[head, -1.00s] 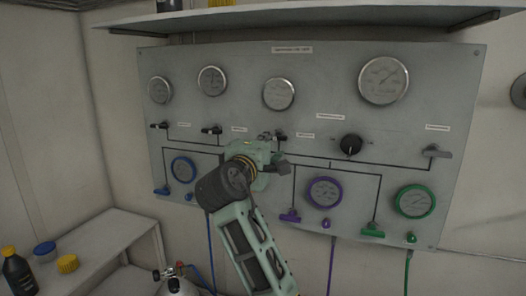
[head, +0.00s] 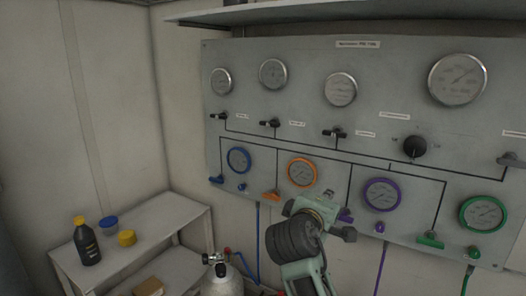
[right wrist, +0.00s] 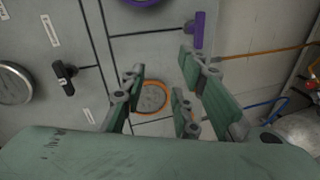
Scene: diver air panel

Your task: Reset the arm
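My right arm rises from the bottom of the head view. Its green gripper (head: 322,208) is in front of the lower part of the grey panel (head: 300,135), below the orange-rimmed gauge (head: 302,171) and left of the purple-rimmed gauge (head: 382,195). In the right wrist view the right gripper (right wrist: 160,92) has its fingers spread apart with nothing between them. The orange-rimmed gauge (right wrist: 152,97) shows behind the fingers, apart from them. A purple handle (right wrist: 200,30) is beyond the fingertips. My left gripper is not in view.
The panel also carries several grey gauges, black valve handles and a black knob (head: 415,147). A shelf (head: 350,14) juts out above. At lower left a bench (head: 170,215) holds a dark bottle (head: 86,243) and two lids. A gas cylinder (head: 222,278) stands beside it.

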